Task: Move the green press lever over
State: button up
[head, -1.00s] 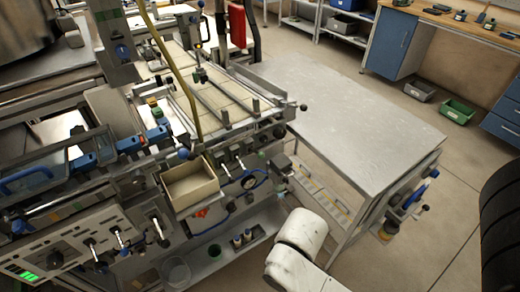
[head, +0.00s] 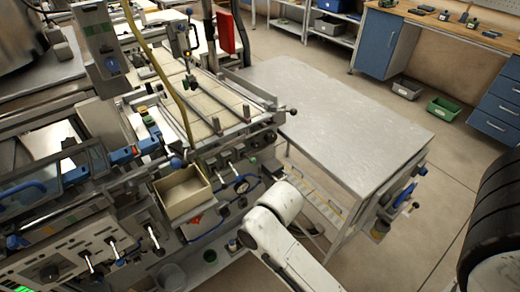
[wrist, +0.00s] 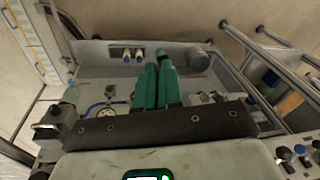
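The press machine with its levers and knobs fills the left of the head view. No green lever can be made out for certain. My gripper (wrist: 158,66) shows in the wrist view as two green fingers side by side, with no clear gap between them and nothing seen held. It points at the machine's lower shelf, apart from the levers. In the head view only my white arm shows; the gripper is hidden.
An open beige box (head: 182,192) sticks out from the machine's front. A grey metal table (head: 345,125) stands right of the machine. Small white-and-blue bottles (wrist: 132,54) stand on the lower shelf. Open floor lies right of the table.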

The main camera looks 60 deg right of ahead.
aim_at(249, 158)
jog(key=shift+m+t+y, duration=0.4)
jog(key=shift+m+t, duration=0.2)
jog(key=w+d+r, duration=0.1)
jog(key=w+d, duration=0.1)
jog(key=w+d+r+p, duration=0.1)
jog(key=w+d+r, duration=0.1)
jog(key=d, duration=0.1)
jog(key=w+d+r, duration=0.2)
jog(key=shift+w+d+r+p, duration=0.1)
jog(key=shift+w+d+p, duration=0.15)
jog(key=shift+w+p, duration=0.15)
grip_shut()
jog(key=d+r+t+p, duration=0.1)
jog(key=d+r, duration=0.6)
jog(key=d, duration=0.3)
jog(key=d+r+m+t+p, duration=0.1)
jog(key=d+r+p, duration=0.1)
jog(key=d+r, duration=0.4)
jog(key=d, duration=0.5)
jog(key=shift+d+r, duration=0.3)
jog(key=shift+r, duration=0.1)
jog(key=shift+w, duration=0.2)
